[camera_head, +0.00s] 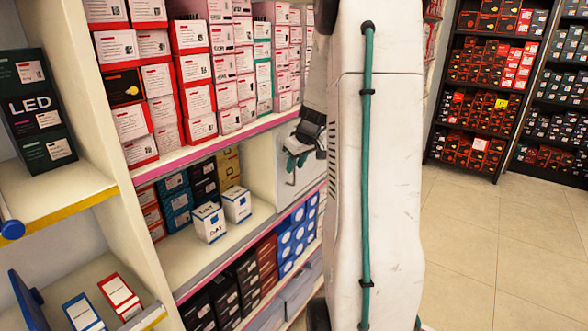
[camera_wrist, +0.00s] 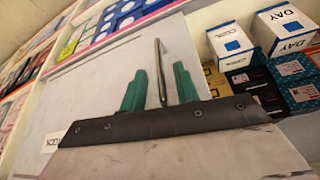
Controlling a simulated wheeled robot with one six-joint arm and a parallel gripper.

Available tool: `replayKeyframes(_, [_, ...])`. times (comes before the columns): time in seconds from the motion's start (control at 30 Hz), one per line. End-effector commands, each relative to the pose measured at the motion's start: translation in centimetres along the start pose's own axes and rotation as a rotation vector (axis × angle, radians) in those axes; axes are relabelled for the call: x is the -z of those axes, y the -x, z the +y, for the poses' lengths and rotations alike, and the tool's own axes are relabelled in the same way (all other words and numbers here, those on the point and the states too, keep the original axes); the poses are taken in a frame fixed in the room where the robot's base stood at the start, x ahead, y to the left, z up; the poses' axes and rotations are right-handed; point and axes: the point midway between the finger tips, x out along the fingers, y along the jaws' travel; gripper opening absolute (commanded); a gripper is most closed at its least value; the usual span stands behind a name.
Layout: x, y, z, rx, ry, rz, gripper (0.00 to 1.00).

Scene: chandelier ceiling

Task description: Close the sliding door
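The sliding door is a plain white panel (camera_head: 268,160) on the middle shelf level in the head view, covering the right part of that compartment. In the wrist view the panel (camera_wrist: 95,95) fills the middle. A thin metal bar handle (camera_wrist: 160,70) stands on it. My gripper (camera_wrist: 160,85) has two green fingers, one on each side of the handle, with a visible gap to each. It is open and seems not to touch the bar. In the head view my gripper (camera_head: 297,160) is in front of the panel, partly hidden by my arm.
Left of the door, the compartment is open, with two white-and-blue boxes (camera_head: 222,215) and stacked boxes (camera_head: 190,195). Stacked boxes (camera_head: 190,75) fill the shelf above, and more boxes (camera_head: 235,290) stand below. Open tiled floor (camera_head: 500,240) lies to the right.

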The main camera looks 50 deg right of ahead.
Motion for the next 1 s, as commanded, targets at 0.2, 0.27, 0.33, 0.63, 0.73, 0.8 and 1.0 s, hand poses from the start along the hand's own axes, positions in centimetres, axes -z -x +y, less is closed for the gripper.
replayKeyframes(0.2, [0.0,-2.1,-0.1,0.001,0.0,-0.001,0.31])
replayKeyframes(0.27, [0.0,-2.2,-0.1,0.001,0.0,-0.001,0.31])
replayKeyframes(0.33, [0.0,-2.3,-0.1,0.001,0.0,0.0,0.31])
replayKeyframes(0.63, [0.0,-2.3,-0.1,0.001,-0.001,-0.001,0.0])
replayKeyframes(0.73, [0.0,-2.2,-0.1,0.001,-0.001,-0.001,0.0])
replayKeyframes(0.8, [0.0,-2.2,-0.1,0.001,-0.001,-0.001,0.0])
replayKeyframes(1.0, [-0.3,-2.1,-1.5,0.001,0.001,-0.001,0.0])
